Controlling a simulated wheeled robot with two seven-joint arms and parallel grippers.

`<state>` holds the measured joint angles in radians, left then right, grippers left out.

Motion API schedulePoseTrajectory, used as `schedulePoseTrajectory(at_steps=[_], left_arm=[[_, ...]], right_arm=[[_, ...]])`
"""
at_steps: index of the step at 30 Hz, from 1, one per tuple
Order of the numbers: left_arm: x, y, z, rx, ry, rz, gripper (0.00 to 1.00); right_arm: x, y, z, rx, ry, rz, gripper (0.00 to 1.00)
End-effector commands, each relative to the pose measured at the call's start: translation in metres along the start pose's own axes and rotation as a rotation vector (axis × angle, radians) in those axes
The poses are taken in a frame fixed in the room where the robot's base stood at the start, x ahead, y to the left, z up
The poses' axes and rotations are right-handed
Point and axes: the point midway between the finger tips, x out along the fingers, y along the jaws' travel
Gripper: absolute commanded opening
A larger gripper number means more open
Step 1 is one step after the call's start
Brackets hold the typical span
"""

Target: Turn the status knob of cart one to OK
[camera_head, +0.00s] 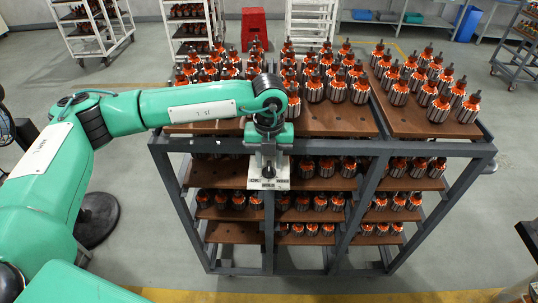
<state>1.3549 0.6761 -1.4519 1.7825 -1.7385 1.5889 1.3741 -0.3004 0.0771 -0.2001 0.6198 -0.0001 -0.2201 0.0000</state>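Cart (391,157), a grey metal frame with several brown shelves full of armatures, stands in front of me. I cannot tell from any marking whether it is cart one. A small white plate (256,184) with dark marks is on the cart's front, below the top shelf. My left gripper (268,175) points down right at this plate and covers much of it. No status knob can be made out; it may be hidden behind the gripper. The fingers are too small and overlapped to show whether they are open or shut. My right gripper is not in view.
Armatures (398,92) with orange windings stand on the cart's top boards, close to my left forearm. More racks stand at the back, with a red stool (254,27) between them. A dark round base (98,218) is on the floor at left. Floor in front of the cart is clear.

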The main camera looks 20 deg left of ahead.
Motion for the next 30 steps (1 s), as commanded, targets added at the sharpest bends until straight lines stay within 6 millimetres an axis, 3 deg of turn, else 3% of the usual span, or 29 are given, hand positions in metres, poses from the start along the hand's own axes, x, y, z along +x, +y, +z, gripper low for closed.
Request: schedulePoseTrajectory(at_steps=[11, 12, 17, 25, 30], left_arm=[[0.009, 0.0, 0.0, 0.0, 0.0, 0.0, 0.34], [0.009, 0.0, 0.0, 0.0, 0.0, 0.0, 0.32], [0.009, 0.0, 0.0, 0.0, 0.0, 0.0, 0.0], [0.01, 0.0, 0.0, 0.009, 0.0, 0.0, 0.0], [0.013, 0.0, 0.0, 0.057, -0.001, -0.001, 0.0]], right_arm=[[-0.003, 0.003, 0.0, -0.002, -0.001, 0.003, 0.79], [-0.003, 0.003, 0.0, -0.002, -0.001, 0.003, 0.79], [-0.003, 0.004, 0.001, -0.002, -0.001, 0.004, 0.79], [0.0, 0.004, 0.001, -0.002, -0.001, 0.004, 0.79], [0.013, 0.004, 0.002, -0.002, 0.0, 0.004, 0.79]])
